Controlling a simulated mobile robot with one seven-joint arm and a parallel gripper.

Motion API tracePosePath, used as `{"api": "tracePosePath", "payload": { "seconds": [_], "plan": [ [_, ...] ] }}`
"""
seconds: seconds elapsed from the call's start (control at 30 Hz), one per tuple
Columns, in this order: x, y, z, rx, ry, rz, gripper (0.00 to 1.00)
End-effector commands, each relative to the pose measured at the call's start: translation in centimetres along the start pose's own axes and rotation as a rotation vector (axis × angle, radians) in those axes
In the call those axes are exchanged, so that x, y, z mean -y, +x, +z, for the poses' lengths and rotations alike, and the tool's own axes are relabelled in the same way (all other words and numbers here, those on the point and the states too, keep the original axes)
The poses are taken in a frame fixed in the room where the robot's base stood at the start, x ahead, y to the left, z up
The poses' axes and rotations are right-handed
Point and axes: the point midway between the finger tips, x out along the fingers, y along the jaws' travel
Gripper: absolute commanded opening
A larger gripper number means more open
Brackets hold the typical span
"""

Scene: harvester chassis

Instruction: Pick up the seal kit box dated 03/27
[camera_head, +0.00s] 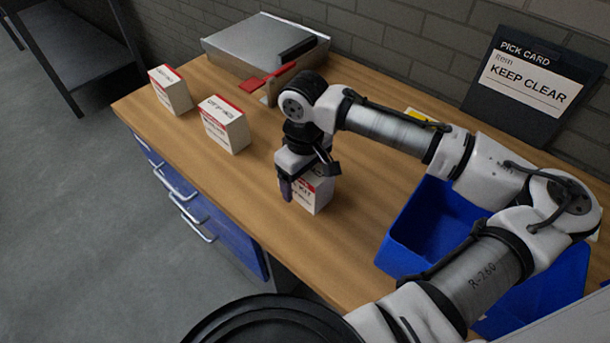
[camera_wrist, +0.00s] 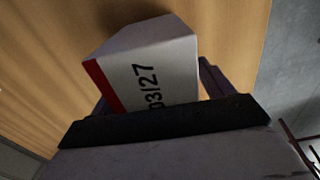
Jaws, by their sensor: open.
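A white seal kit box with a red band (camera_head: 322,196) stands on the wooden bench, partly hidden by my gripper in the head view. In the wrist view the box (camera_wrist: 155,62) shows the date 03/27 and its pale top. My gripper (camera_head: 300,192) is over this box, pointing down, with its fingers open. In the wrist view parts of the fingers show on both sides of the box, which lies between them. The lower part of the box is hidden behind the dark gripper edge, and I cannot tell whether either finger touches it.
Two similar white and red boxes, one (camera_head: 225,126) nearer and one (camera_head: 171,91) farther left, stand on the bench (camera_head: 265,190). A grey metal case (camera_head: 258,42) with a red part lies behind. A blue bin (camera_head: 408,250) is at right. A pick card (camera_head: 530,80) leans on the wall.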

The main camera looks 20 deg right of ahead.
Motion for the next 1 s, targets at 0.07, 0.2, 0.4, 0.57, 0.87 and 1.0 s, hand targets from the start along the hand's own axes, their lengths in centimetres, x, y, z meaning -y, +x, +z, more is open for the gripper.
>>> {"api": "tracePosePath", "payload": {
  "seconds": [0.07, 0.2, 0.4, 0.57, 0.87, 1.0],
  "plan": [
    [0.0, 0.0, 0.0, 0.000, 0.000, 0.000, 0.79],
    [0.0, 0.0, 0.0, 0.000, 0.000, 0.000, 0.60],
    [0.0, 0.0, 0.0, 0.000, 0.000, 0.000, 0.34],
    [0.0, -0.1, 0.0, 0.000, 0.000, 0.000, 0.26],
    [0.0, -0.9, 0.0, 0.000, 0.000, 0.000, 0.26],
    [0.0, -2.7, 0.0, -0.001, 0.000, 0.001, 0.26]
  ]
}}
